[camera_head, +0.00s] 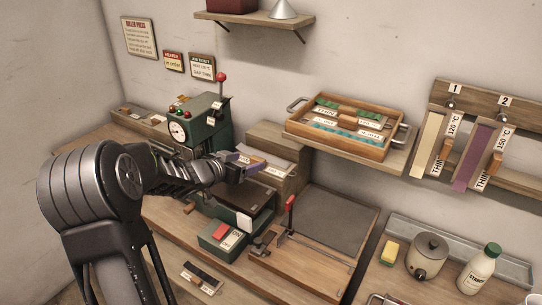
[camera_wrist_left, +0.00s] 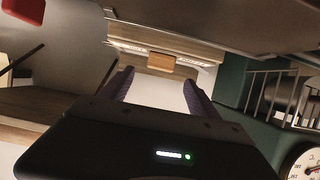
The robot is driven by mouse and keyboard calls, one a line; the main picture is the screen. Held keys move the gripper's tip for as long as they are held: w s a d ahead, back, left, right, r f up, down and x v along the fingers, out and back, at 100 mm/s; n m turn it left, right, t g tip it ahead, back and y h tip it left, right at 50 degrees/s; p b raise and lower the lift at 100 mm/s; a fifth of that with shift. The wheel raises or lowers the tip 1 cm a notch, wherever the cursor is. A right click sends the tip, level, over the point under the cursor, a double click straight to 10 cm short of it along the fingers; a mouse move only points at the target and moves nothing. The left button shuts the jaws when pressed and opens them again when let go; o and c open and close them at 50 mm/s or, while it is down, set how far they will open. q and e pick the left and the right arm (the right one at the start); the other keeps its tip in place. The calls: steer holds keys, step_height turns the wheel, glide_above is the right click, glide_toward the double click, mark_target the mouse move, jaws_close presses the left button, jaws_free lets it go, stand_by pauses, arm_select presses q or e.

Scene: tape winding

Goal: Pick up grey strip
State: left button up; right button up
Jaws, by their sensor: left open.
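No strip can be clearly made out as grey. A wooden block stand (camera_head: 278,143) beside the green press has a pale top with small white labels. My left gripper (camera_head: 256,168) reaches in from the left to the front of this stand, its purple-grey fingers partly hiding the top. In the left wrist view the fingers (camera_wrist_left: 158,88) are apart with nothing between them. Beyond them is a wooden ledge with two white labels and an orange-brown block (camera_wrist_left: 160,62).
The green press (camera_head: 205,120) with a red-knobbed lever stands close to my left arm. A wooden tray (camera_head: 350,150) of green and teal strips sits on a shelf. Cream (camera_head: 430,145) and purple (camera_head: 473,157) strips hang at right. A grey mat (camera_head: 337,222) lies clear in front.

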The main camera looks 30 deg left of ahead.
mark_target(257, 159)
arm_select(q)
steer(key=shift+s+r, duration=0.1)
steer(key=shift+s, duration=0.2)
steer(key=shift+x, duration=1.5)
steer(key=x, duration=0.5)
steer(key=shift+p, duration=0.4)
steer(key=shift+c, duration=0.2)
steer(key=c, duration=1.5)
